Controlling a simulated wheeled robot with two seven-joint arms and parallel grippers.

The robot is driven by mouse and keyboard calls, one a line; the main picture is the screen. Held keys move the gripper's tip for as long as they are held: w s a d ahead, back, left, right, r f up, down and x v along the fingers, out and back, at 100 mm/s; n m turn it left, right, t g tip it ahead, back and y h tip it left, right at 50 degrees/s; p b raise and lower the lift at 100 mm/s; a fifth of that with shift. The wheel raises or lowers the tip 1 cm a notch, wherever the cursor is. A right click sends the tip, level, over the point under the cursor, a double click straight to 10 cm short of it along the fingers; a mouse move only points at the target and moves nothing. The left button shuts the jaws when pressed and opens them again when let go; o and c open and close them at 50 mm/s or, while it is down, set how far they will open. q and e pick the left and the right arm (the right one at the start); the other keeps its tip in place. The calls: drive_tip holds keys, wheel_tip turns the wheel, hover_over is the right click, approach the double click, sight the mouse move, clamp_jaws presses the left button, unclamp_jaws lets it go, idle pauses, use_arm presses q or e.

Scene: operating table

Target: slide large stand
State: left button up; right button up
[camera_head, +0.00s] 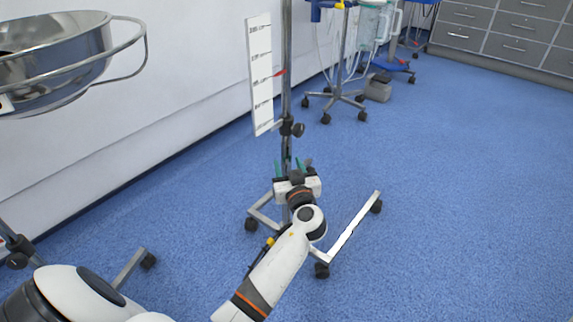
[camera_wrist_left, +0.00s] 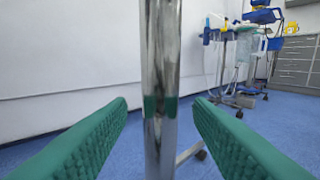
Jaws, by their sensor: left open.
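The large stand has a tall metal pole (camera_head: 287,65), a white marked board and a low wheeled base (camera_head: 350,228) on the blue floor. It stands upright near the wall. My left gripper (camera_head: 293,168) is low at the pole, just above the base, with its green fingers open. In the left wrist view the pole (camera_wrist_left: 160,45) rises between the two green fingers (camera_wrist_left: 160,101), with a visible gap on each side. Part of the base is hidden behind my arm. My right gripper is not in view.
A metal bowl (camera_head: 50,55) in a ring frame is at the upper left, with a wheeled leg (camera_head: 130,268) below. Another wheeled stand (camera_head: 340,98) with tubing is farther back. Grey drawers (camera_head: 500,35) line the back right. The floor (camera_head: 460,190) on the right is clear.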

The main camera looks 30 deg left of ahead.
use_arm(q)
drive_tip(key=shift+x, duration=1.5)
drive_tip(key=shift+c, duration=0.5)
clamp_jaws()
